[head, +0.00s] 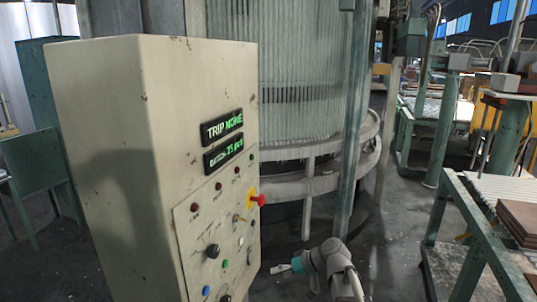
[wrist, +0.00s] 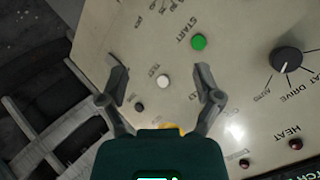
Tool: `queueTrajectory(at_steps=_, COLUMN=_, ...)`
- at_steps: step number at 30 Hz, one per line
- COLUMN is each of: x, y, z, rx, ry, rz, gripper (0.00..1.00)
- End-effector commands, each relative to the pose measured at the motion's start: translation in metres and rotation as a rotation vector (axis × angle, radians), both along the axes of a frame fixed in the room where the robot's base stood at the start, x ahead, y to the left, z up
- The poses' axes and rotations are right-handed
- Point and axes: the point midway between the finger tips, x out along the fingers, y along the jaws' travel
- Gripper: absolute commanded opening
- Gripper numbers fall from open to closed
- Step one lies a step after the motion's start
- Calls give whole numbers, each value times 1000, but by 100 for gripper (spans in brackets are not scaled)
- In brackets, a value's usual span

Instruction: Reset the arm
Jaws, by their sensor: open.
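My gripper (head: 283,268) is at the lower middle of the head view, just right of a cream control cabinet (head: 105,130). In the wrist view my gripper (wrist: 162,76) is open, its two fingers spread over the cabinet's panel with nothing between them but the panel behind. A white button (wrist: 163,82) shows between the fingers and a green button (wrist: 199,42) above, near the word START. A black selector knob (wrist: 287,60) is at the right. Whether the fingers touch the panel cannot be told.
A red emergency button (head: 257,199) on yellow sticks out from the cabinet's right edge. A display (head: 222,127) reads TRIP NONE. A ring-railed glass tube stack (head: 290,80) stands behind. A green bench frame (head: 465,245) is at the right, with open floor (head: 385,240) between.

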Motion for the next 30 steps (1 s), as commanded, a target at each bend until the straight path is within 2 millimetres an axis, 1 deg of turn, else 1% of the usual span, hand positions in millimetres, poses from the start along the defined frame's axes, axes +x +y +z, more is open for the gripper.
queueTrajectory(at_steps=1, x=-12, y=-4, z=-9, rx=-55, ry=33, rz=-7, gripper=83)
queueTrajectory(at_steps=6, x=-41, y=-26, z=-38, rx=-250, ry=143, rz=-47, gripper=83)
queueTrajectory(at_steps=11, x=-68, y=-53, z=-59, rx=-437, ry=237, rz=-107, gripper=83)
queueTrajectory(at_steps=15, x=-92, y=-79, z=-72, rx=-600, ry=308, rz=-176, gripper=83)
queueTrajectory(at_steps=18, x=-106, y=-98, z=-77, rx=-705, ry=348, rz=-230, gripper=83)
queueTrajectory(at_steps=22, x=-119, y=-117, z=-80, rx=-810, ry=382, rz=-287, gripper=83)
queueTrajectory(at_steps=25, x=-125, y=-125, z=-80, rx=-859, ry=397, rz=-317, gripper=83)
queueTrajectory(at_steps=30, x=-128, y=-131, z=-80, rx=-888, ry=406, rz=-335, gripper=83)
